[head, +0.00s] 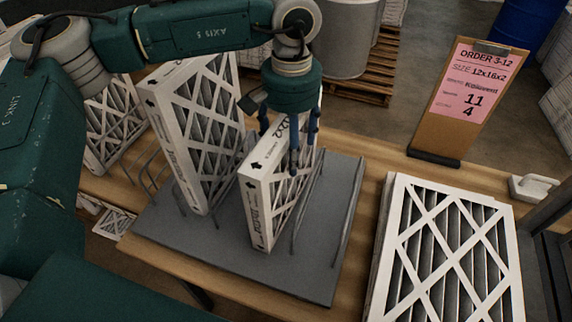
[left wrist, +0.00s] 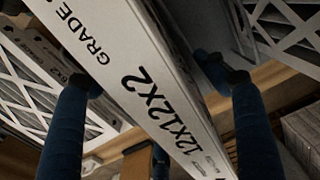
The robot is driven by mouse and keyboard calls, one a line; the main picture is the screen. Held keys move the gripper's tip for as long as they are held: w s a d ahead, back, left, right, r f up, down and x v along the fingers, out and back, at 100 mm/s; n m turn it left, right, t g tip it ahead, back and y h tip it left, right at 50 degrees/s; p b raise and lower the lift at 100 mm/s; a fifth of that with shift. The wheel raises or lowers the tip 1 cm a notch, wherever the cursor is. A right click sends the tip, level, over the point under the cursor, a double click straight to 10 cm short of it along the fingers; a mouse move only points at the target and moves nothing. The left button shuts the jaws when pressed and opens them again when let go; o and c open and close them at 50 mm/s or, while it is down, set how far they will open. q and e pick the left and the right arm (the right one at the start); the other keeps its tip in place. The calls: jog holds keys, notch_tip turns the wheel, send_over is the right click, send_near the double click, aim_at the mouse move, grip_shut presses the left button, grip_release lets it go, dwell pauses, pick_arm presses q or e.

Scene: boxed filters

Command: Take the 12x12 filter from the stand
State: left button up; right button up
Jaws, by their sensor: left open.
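The 12x12 filter (head: 255,215) is a white cardboard-framed panel standing on edge in the grey stand (head: 335,255), between its wire dividers. Its top edge, printed "12x12x2", fills the middle of the left wrist view (left wrist: 150,95). My left gripper (head: 290,148) points down over this filter, with blue fingers on both sides of its top edge. In the left wrist view the fingers (left wrist: 165,85) are spread apart with the frame edge between them. Whether any finger touches the frame cannot be told. My right gripper is not in view.
A taller filter (head: 190,135) stands left of it in the same stand. A flat filter stack (head: 450,255) lies on the wooden table (head: 350,150) at right. A clipboard (head: 467,98) reads size 12x16x2. A white handled object (head: 533,186) lies near the right edge.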

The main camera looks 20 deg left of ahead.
pick_arm(q)
jog(key=shift+f, duration=0.65)
jog(key=c, duration=1.7)
jog(key=shift+r, duration=0.15)
jog(key=shift+c, duration=0.2)
